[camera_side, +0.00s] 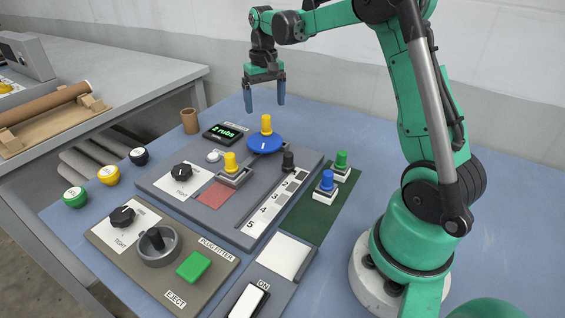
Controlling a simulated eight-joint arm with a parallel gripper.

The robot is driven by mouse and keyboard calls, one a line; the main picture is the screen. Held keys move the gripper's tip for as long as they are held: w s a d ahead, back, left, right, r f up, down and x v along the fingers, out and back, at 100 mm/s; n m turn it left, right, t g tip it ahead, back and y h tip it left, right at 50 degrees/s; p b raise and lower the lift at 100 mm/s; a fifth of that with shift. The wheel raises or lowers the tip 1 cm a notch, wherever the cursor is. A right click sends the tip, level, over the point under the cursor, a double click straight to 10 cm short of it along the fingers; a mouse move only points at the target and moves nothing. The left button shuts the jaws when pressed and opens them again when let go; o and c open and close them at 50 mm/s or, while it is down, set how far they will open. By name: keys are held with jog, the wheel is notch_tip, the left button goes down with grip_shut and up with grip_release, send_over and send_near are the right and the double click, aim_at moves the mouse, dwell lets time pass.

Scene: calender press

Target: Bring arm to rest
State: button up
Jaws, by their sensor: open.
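My gripper (265,97) hangs in the air at the top middle, above the far side of the control panel. Its two blue fingers point down and are apart, with nothing between them. Below it, a yellow peg (266,125) stands on a blue round disc (265,143). A second yellow peg (230,162) stands in a grey holder on the panel. A blue peg (327,181) and a green peg (341,160) stand upright on small white bases at the right edge of the panel. The small display (226,132) reads "2 rubs" in green.
A front panel (110,235) carries a TIGHT knob, a round socket and a green EJECT button (194,265). A white ON rocker (249,301) is at the bottom. Round buttons (109,175) line the left. A brown cup (190,121) stands behind. The blue table is clear at the back right.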

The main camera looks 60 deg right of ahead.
jog(key=s+a+r+n+t, duration=0.1)
jog(key=s+a+n+t, duration=0.2)
jog(key=a, duration=0.6)
jog(key=s+a+r+n+t, duration=0.1)
jog(key=s+a+n+t, duration=0.2)
jog(key=s+a, duration=0.4)
jog(key=shift+a+r+t, duration=0.15)
jog(key=shift+a+t, duration=0.45)
jog(key=shift+a, duration=0.5)
